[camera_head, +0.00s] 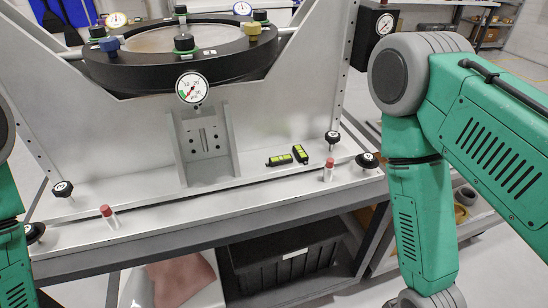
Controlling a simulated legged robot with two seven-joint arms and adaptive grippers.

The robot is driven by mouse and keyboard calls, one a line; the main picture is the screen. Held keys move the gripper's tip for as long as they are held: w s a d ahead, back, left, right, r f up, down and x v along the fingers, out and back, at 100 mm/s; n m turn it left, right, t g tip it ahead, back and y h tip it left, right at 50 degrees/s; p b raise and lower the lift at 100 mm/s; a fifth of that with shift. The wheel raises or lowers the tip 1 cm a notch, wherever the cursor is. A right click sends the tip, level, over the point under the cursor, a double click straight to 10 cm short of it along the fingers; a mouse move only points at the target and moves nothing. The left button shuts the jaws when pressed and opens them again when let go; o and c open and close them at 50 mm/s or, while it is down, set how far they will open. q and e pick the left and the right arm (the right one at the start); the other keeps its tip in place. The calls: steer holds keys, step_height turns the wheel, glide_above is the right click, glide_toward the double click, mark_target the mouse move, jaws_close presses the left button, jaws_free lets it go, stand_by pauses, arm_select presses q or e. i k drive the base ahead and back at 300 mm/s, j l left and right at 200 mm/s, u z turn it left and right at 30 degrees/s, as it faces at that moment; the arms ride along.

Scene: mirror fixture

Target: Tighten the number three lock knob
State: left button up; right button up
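Four-lobed style black knobs with pale centre marks sit on the metal fixture. On the left are an upper knob (62,188) and a lower knob (34,232); on the right are an upper knob (332,137) and a lower knob (368,160). Their marks are too small to read, so I cannot tell which is number three. My green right arm comes down at the right, close beside the lower right knob. My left arm shows only at the left edge, near the lower left knob. Both grippers are outside the picture.
A black ring (110,70) with coloured knobs sits on the fixture, above a dial gauge (192,87). Two red-capped pins (107,211) (329,163) stand on the front ledge. Two small spirit levels (279,160) (300,153) lie nearby. A black bin (285,262) is below.

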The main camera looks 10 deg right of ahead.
mark_target(34, 231)
steer(key=k+l, duration=0.2)
steer(key=k, duration=0.25)
steer(key=k+l+u, duration=0.15)
steer(key=k, duration=0.3)
